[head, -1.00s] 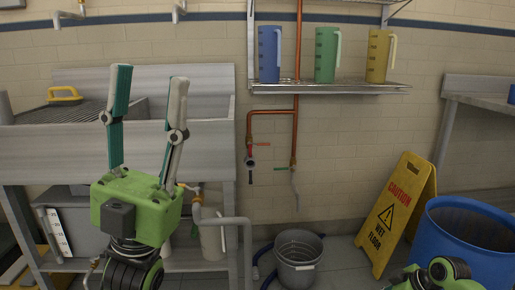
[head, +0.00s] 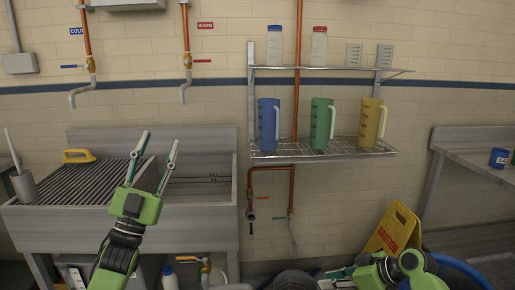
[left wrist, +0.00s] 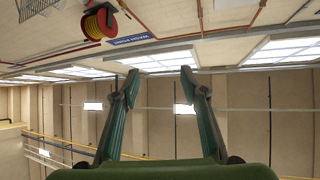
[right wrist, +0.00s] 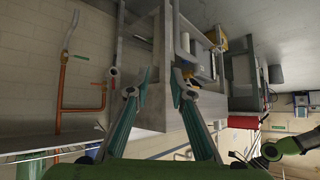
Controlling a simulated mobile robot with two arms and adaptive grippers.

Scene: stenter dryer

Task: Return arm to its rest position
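My left gripper (head: 160,138) points upward in front of the sink in the head view. Its two teal fingers are spread, with nothing between them. They also show apart and empty in the left wrist view (left wrist: 160,70). My right arm's green links (head: 385,271) show low at the right of the head view, and the gripper there is only partly in view. In the right wrist view my right gripper (right wrist: 161,72) has its fingers apart, with nothing held between them.
The metal sink (head: 190,236) stands behind my left gripper. A wire shelf (head: 270,154) holds blue (head: 269,125), green (head: 321,123) and yellow (head: 370,122) jugs. A yellow caution sign (head: 397,228) and blue barrel (head: 462,270) are near my right arm. A metal table (head: 470,158) stands at right.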

